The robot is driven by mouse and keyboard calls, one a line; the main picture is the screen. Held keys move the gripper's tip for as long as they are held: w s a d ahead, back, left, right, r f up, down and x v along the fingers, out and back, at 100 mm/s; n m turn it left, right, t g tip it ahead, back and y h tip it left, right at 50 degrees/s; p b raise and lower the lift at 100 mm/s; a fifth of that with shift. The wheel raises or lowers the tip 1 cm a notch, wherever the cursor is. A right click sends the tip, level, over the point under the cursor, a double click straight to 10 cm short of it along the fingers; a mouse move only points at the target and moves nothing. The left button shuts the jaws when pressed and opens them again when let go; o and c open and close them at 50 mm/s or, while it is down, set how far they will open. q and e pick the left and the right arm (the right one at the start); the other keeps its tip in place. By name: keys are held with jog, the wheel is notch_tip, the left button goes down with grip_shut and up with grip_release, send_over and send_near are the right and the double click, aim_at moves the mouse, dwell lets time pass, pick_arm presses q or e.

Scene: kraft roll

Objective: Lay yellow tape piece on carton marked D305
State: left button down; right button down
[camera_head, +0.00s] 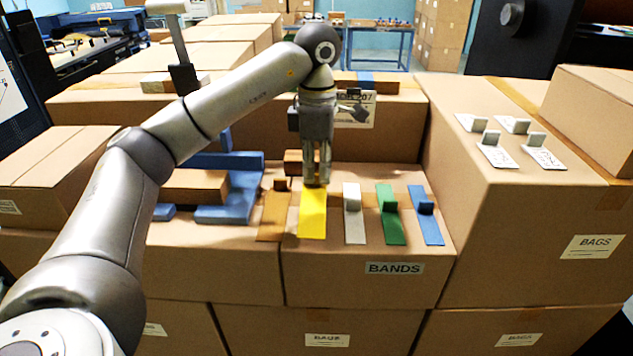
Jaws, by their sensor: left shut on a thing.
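My left gripper (317,180) reaches down over the carton labelled BANDS (340,280). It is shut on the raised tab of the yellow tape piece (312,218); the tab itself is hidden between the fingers. The yellow piece lies at or just above the carton top; I cannot tell if it touches. It is in a row with a brown, a white, a green (390,228) and a blue piece (427,222). I cannot make out a carton marked D305; a label behind my gripper is partly covered and ends in 207. My right gripper is not in view.
A taller carton labelled BAGS (520,230) stands at the right with several white tabbed cards (497,156) on top. Blue blocks (230,212) and a brown block (193,186) lie left of the tape row. More cartons (415,105) stand behind.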

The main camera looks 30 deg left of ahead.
aim_at(316, 199)
pick_arm(q)
jog(key=s+r, duration=0.1)
jog(key=r, duration=0.1)
jog(key=s+d+r, duration=0.1)
jog(key=r, duration=0.1)
jog(key=s+d+r, duration=0.1)
jog(key=s+r, duration=0.1)
jog(key=shift+d+r+p, duration=0.2)
jog(key=shift+p, duration=0.1)
jog(key=s+d+r+b, duration=0.1)
jog(key=s+d+r, duration=0.3)
jog(key=s, duration=0.4)
jog(key=shift+d, duration=0.5)
